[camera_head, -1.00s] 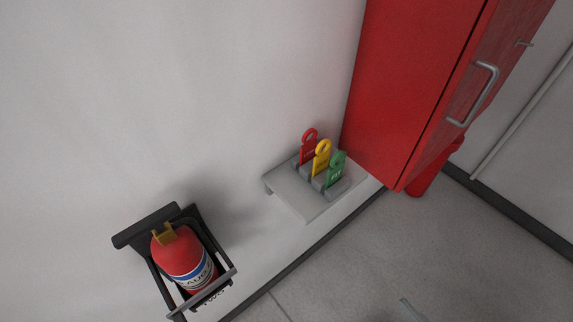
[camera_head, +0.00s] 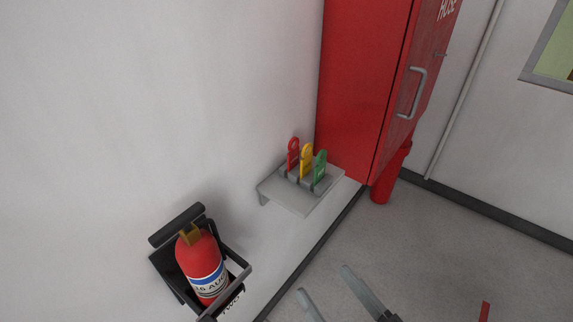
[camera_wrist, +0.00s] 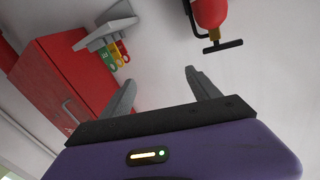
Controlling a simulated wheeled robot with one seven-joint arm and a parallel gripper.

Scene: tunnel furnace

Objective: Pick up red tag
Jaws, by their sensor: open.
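The red tag (camera_head: 293,156) stands upright in a slotted holder on a small grey wall shelf (camera_head: 297,204), in a row with a yellow tag (camera_head: 306,161) and a green tag (camera_head: 320,167). The red tag is the one nearest the wall. In the wrist view the red tag (camera_wrist: 123,47) shows at the end of the row, with the shelf (camera_wrist: 104,29) beside it. My gripper (camera_wrist: 158,88) is open and empty, apart from the tags. In the head view its fingers (camera_head: 330,290) show at the bottom, below and right of the shelf.
A red hose cabinet (camera_head: 362,90) with a metal handle stands right of the shelf, close to it. A fire extinguisher (camera_head: 203,265) sits in a black wall bracket to the lower left. The floor (camera_head: 400,240) in front of the shelf looks clear.

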